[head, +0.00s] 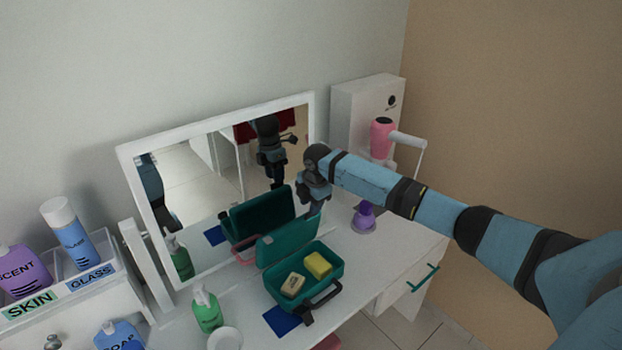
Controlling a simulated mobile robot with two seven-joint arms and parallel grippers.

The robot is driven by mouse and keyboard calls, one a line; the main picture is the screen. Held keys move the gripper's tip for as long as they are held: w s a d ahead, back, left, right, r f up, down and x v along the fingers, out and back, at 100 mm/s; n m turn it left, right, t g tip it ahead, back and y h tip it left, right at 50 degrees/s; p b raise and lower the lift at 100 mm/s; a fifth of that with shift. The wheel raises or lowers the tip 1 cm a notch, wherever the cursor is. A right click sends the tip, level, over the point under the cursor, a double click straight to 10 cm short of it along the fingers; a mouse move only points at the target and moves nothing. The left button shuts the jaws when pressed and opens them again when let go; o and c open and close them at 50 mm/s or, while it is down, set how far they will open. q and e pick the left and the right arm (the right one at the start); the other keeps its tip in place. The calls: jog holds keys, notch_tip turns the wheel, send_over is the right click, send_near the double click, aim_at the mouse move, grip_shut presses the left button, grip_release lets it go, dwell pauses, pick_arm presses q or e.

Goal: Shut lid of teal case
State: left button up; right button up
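The teal case (331,275) stands open on the white tabletop in front of the mirror. Its lid (284,243) is raised on the mirror side. A yellow sponge (318,264) and a beige block (293,285) lie in its base, and a dark handle is at its front. My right gripper (310,207) is behind the upper right of the lid, pointing down. Its fingers are partly hidden, so I cannot tell whether they touch the lid. My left gripper is not in view.
The mirror (190,165) stands close behind the case. A green bottle (207,309), a white dish (225,339) and a blue mat (283,321) are at the front left. A purple item (364,215) and a pink dryer (381,138) stand to the right.

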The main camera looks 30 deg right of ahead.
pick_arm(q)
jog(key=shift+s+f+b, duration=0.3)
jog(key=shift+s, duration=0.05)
pick_arm(e)
notch_tip(320, 180, up, 9)
jog(key=s, duration=0.2)
jog(key=shift+s, duration=0.15)
jog(key=shift+d, duration=0.1)
